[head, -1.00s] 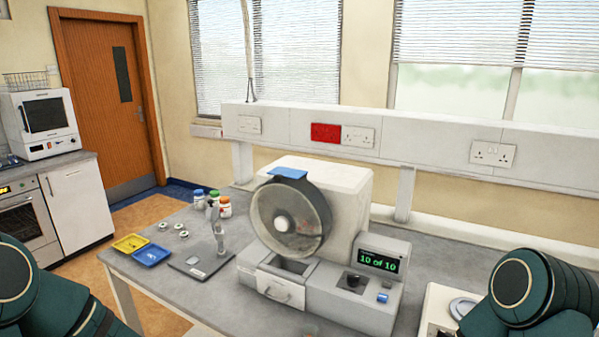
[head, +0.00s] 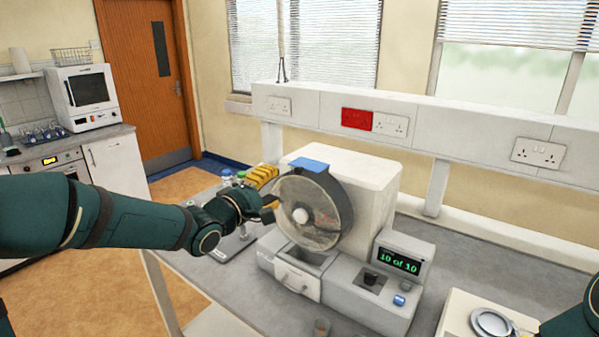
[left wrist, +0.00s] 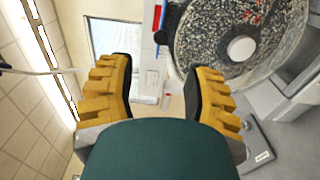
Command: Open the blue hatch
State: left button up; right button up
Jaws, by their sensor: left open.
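The blue hatch (head: 309,164) is a small flat flap on top of the round drum (head: 318,212) of the white machine, and it lies closed. In the left wrist view its blue edge (left wrist: 161,37) shows at the drum's rim. My left gripper (head: 268,190) is open, with yellow pads, just left of the drum and a little below the hatch. In the left wrist view my left gripper (left wrist: 162,85) has nothing between its fingers. The hatch is apart from the fingers.
The machine has a front drawer (head: 297,281) and a display (head: 400,261) reading "10 of 10". Bottles stand behind my left arm, partly hidden. A white device with a round dish (head: 491,323) is at the right. Free air lies above the hatch.

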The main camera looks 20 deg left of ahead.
aim_at(297, 172)
pick_arm(q)
jog(key=x, duration=1)
jog(key=shift+w+d+f, duration=0.1)
grip_shut()
